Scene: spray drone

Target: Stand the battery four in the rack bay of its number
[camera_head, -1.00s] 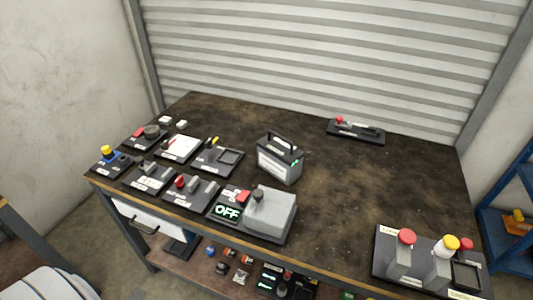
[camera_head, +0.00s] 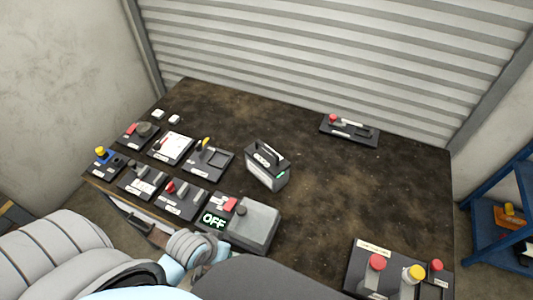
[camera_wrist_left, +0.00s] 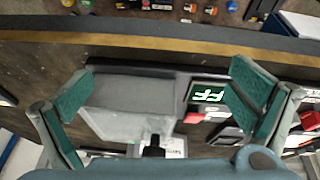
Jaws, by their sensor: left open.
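A grey box with a dark top handle and a small green light (camera_head: 268,165), which looks like the battery, stands upright on the dark bench in the head view. Its number is too small to read. I cannot make out a numbered rack bay. My left gripper (camera_wrist_left: 160,92) is open and empty in the left wrist view, its fingers apart over the grey block beside the OFF display. In the head view my left arm comes in at the bottom, and its fingers cannot be made out. My right gripper is not in view.
The grey block (camera_head: 254,224) with the OFF display (camera_head: 214,221) sits near the bench's front edge. Several small black stations fill the left side. A black panel with red and yellow knobs (camera_head: 396,265) is front right. A black station (camera_head: 350,130) is at the back. The middle right is clear.

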